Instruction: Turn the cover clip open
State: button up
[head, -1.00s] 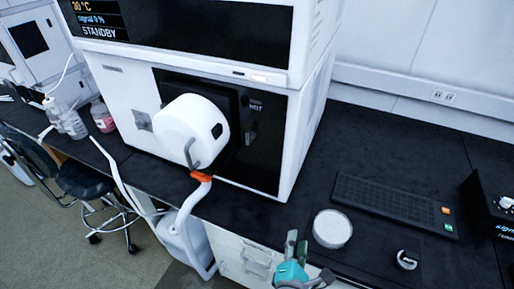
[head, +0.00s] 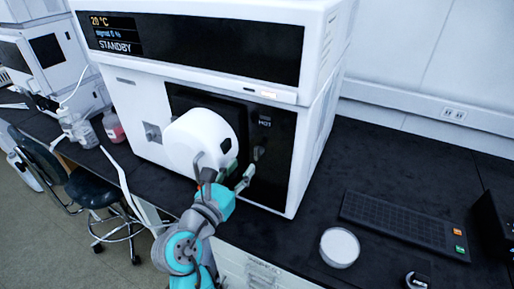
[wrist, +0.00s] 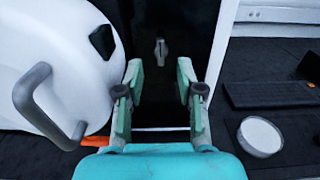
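The cover clip looks to be the small grey upright lever (head: 259,153) on the black front panel, right of the round white cover (head: 190,140). In the wrist view the clip (wrist: 161,51) stands upright, seen between and beyond my fingertips. My gripper (head: 238,174) is in front of the panel, low and left of the clip in the head view. In the wrist view my gripper (wrist: 160,82) is open and empty, its two green-padded fingers wide apart. It appears not to touch the clip.
The white cover with its grey handle (wrist: 42,105) is close on the left of my gripper. An orange piece (wrist: 96,142) shows below it. A round white dish (head: 339,247) and a black keyboard (head: 403,225) lie on the bench at right.

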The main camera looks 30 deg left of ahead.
aim_at(256, 150)
jog(key=w, duration=0.9)
jog(key=shift+w+a, duration=0.15)
jog(key=shift+w, duration=0.15)
grip_shut()
